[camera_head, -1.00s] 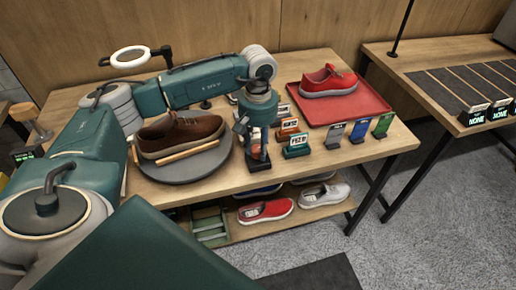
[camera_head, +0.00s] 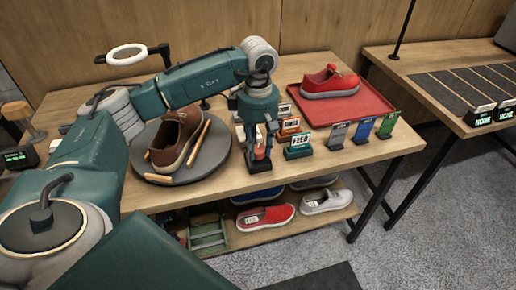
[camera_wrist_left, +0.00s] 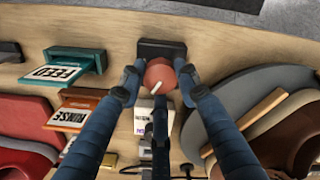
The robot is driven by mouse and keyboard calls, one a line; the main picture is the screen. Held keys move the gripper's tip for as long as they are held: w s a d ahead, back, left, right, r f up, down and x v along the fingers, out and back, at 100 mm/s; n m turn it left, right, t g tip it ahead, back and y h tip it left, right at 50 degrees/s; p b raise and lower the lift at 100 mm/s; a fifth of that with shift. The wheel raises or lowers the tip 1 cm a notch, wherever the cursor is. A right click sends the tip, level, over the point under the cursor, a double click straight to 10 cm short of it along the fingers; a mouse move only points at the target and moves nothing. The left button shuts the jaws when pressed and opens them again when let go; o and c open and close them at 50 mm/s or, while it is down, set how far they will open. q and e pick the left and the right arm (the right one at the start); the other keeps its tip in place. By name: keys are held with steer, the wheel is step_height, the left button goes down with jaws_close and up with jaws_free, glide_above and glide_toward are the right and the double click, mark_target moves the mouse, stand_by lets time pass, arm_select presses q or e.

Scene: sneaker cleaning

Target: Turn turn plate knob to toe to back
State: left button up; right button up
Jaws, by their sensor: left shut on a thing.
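The round grey turn plate (camera_head: 218,162) lies on the table and bears a brown shoe (camera_head: 170,150) between wooden bars. The red knob (camera_head: 260,153) stands just right of the plate on a dark base. My left gripper (camera_head: 259,158) points down and is shut on the knob. In the left wrist view, the reddish knob (camera_wrist_left: 160,76) with a white pointer sits between the fingertips (camera_wrist_left: 160,84). The plate's edge (camera_wrist_left: 240,88) is right of it. My right gripper is not seen.
Button blocks such as FEED (camera_head: 299,146) and RINSE (camera_head: 290,127) stand right of the knob. A red tray (camera_head: 372,108) with a red shoe (camera_head: 330,82) is behind. Coloured stands (camera_head: 362,131) line the front right. A ring lamp (camera_head: 127,54) hangs at the left.

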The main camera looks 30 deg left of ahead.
mark_target(258, 148)
arm_select(q)
steer(key=n, duration=0.4)
steer(key=shift+r+n+b, duration=0.1)
steer(key=shift+n+b, duration=0.3)
stand_by(0.4)
steer(key=o, duration=1.1)
steer(key=shift+o, duration=0.2)
step_height(258, 148, up, 12)
